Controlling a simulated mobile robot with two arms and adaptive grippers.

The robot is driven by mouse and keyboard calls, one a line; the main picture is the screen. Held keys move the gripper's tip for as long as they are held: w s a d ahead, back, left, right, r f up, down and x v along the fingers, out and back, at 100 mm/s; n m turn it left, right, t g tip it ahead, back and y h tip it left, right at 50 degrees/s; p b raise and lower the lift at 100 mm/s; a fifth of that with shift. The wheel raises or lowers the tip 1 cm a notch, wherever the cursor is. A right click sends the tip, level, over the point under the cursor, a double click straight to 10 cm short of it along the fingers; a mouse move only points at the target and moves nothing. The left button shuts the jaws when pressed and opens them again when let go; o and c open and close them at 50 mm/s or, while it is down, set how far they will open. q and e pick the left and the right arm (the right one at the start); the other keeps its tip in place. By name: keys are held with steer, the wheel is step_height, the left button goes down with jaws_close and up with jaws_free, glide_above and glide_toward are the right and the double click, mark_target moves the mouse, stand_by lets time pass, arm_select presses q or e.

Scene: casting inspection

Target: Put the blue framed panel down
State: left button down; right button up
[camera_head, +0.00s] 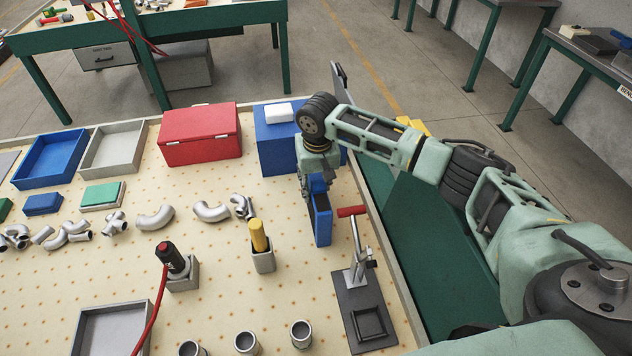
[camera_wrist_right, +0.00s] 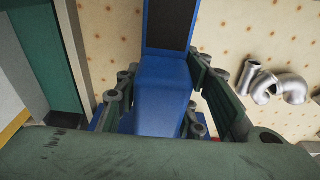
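The blue framed panel (camera_head: 322,222) has a dark inset face and hangs below my right gripper (camera_head: 315,186) near the table's right side. In the right wrist view the blue block (camera_wrist_right: 160,95) sits between the two fingers of the right gripper (camera_wrist_right: 165,110), which are closed against its sides. The dark inset (camera_wrist_right: 168,25) points away toward the perforated table top. I cannot tell if the panel's lower end touches the table (camera_head: 215,265). My left gripper is not in view.
A fixture with a red handle (camera_head: 352,211) stands close to the panel's right. A yellow-handled tool in a grey holder (camera_head: 263,262) is to its left. A blue box (camera_head: 275,140) and red box (camera_head: 200,135) stand behind. Metal pipe elbows (camera_head: 212,212) lie left.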

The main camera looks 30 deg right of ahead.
steer(key=shift+o, duration=1.3)
steer(key=shift+r, duration=0.3)
steer(key=r, duration=0.4)
steer(key=s+r+b, duration=0.1)
steer(key=r, duration=0.6)
steer(key=shift+s+a+r+b, duration=0.15)
steer(key=shift+a+r+b, duration=0.05)
steer(key=shift+r+b, duration=0.15)
steer(key=shift+f, duration=0.1)
